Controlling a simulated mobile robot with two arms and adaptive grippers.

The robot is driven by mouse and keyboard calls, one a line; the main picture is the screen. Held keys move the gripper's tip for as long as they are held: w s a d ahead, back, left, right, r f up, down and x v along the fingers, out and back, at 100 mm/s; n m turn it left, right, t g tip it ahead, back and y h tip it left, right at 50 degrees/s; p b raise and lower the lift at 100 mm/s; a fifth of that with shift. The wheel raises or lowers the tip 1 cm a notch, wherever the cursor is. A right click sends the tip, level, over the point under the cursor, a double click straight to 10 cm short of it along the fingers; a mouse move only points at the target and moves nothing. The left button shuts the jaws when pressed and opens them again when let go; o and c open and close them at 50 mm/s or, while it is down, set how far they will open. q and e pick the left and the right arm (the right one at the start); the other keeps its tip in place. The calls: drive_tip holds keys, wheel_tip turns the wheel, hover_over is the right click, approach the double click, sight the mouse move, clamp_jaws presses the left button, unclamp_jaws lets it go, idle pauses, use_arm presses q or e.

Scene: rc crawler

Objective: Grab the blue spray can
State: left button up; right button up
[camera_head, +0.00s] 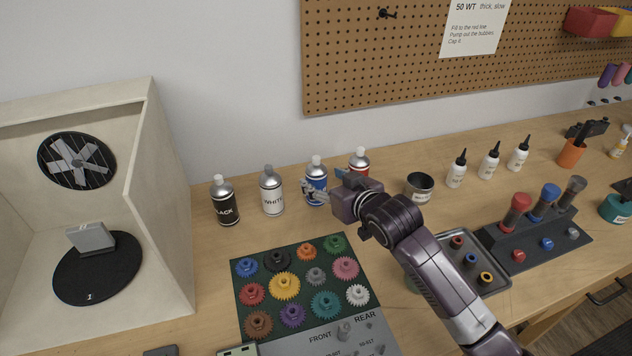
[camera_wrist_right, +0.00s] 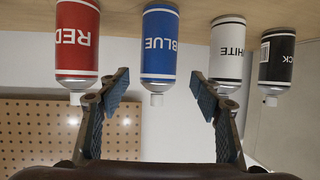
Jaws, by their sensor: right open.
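The blue spray can (camera_head: 316,173) stands upright on the bench in the head view, in a row with black, white and red cans. My right gripper (camera_head: 323,184) is open at the front of it and partly hides it. In the right wrist view, which is upside down, the blue can (camera_wrist_right: 159,45) shows its BLUE label between the two spread fingers of my right gripper (camera_wrist_right: 158,82). The fingers look apart from the can; how far they reach along it is hard to tell. My left gripper is not in view.
The white can (camera_head: 272,192) stands just left of the blue one, the red can (camera_head: 360,160) just right. The black can (camera_head: 225,203) is farther left. A gear mat (camera_head: 240,300) lies in front, and a spray booth (camera_head: 165,200) stands left.

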sight(321, 178)
drive_tip(key=shift+w+a+f, duration=0.1)
drive_tip(key=shift+w+f, duration=0.05)
drive_tip(key=shift+w, duration=0.2)
drive_tip(key=p+x, duration=0.1)
drive_tip(key=x, duration=0.2)
drive_tip(key=shift+w+f, duration=0.1)
drive_tip(key=shift+w+a+f, duration=0.1)
drive_tip(key=shift+w+f, duration=0.05)
drive_tip(key=shift+w, duration=0.1)
drive_tip(key=shift+w+a+f, duration=0.15)
drive_tip(key=shift+w, duration=0.1)
drive_tip(key=shift+c, duration=0.8)
drive_tip(key=c, duration=1)
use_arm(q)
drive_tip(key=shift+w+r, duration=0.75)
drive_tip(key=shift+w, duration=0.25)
use_arm(e)
drive_tip(key=shift+c, duration=1.2)
